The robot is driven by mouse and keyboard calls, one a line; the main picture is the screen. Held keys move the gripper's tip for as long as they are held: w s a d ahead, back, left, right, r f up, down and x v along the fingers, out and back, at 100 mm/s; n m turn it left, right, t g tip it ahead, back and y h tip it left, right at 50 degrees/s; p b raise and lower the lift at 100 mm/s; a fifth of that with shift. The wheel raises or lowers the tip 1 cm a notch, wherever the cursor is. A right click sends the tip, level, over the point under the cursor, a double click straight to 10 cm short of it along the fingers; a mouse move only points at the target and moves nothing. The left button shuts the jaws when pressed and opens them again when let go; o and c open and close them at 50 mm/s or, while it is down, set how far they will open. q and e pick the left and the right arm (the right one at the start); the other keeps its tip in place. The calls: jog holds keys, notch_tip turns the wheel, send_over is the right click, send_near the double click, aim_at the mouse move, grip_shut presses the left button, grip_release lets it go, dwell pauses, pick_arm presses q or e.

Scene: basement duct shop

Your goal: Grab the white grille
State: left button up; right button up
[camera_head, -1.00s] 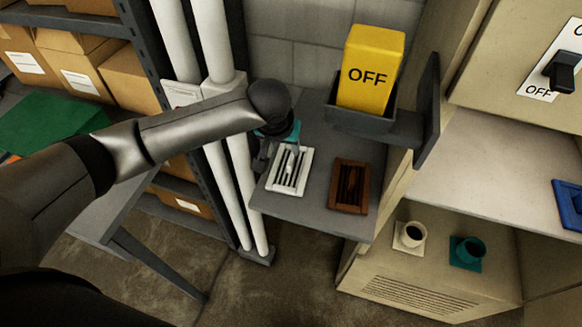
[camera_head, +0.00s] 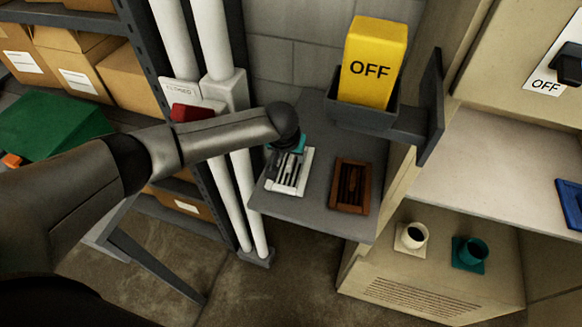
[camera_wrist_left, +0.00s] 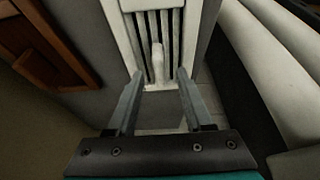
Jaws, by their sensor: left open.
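The white grille (camera_head: 303,181) with dark slots lies on the grey shelf, at its left side. In the left wrist view the white grille (camera_wrist_left: 208,22) is straight ahead, with a pale upright handle (camera_wrist_left: 157,64) on its slats. My left gripper (camera_head: 287,158) is over the grille's far part in the head view, its fingers hard to make out there. In the left wrist view my left gripper (camera_wrist_left: 160,74) is open, with its fingertips on either side of the handle and gaps showing. My right gripper is not in view.
A brown grille (camera_head: 350,186) lies to the right on the grey shelf (camera_head: 317,205). A yellow OFF block (camera_head: 370,65) stands in a dark holder behind. White pipes (camera_head: 247,185) run along the left of the shelf. A white cup and a teal cup stand lower right.

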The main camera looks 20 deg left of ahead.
pick_arm(q)
jog(key=shift+w+f, duration=0.1)
jog(key=shift+f, duration=0.05)
jog(key=shift+c, duration=0.2)
grip_shut()
dwell(1.2)
